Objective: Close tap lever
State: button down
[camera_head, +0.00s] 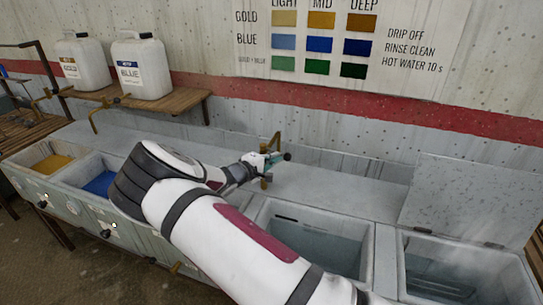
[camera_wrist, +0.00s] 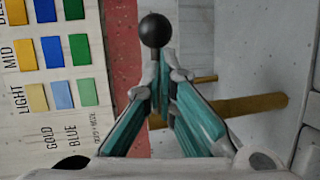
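The tap is a brass fixture (camera_head: 265,178) standing on the ledge behind the sinks, near the middle of the head view. Its brass body (camera_wrist: 240,106) shows below and to the right of my fingers in the wrist view. The tap lever ends in a black ball knob (camera_wrist: 154,29), which also shows in the head view (camera_head: 287,156). My gripper (camera_wrist: 165,76), with teal fingers, is narrowed around the lever's stem just short of the knob. It appears shut on the lever, though the fingers hide most of the stem. My gripper is small in the head view (camera_head: 262,164).
Sinks line the bench, with an open grey basin (camera_head: 316,232) below my arm and another (camera_head: 460,270) at right beside a raised lid (camera_head: 470,203). Yellow and blue dye basins are at left. Two white jugs (camera_head: 143,68) stand on a wooden shelf (camera_head: 180,100). A colour chart (camera_head: 345,40) hangs on the wall.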

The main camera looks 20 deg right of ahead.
jog(key=shift+w+d+p, duration=0.15)
jog(key=shift+d+p, duration=0.25)
jog(key=shift+d, duration=0.5)
jog(key=shift+w, duration=0.15)
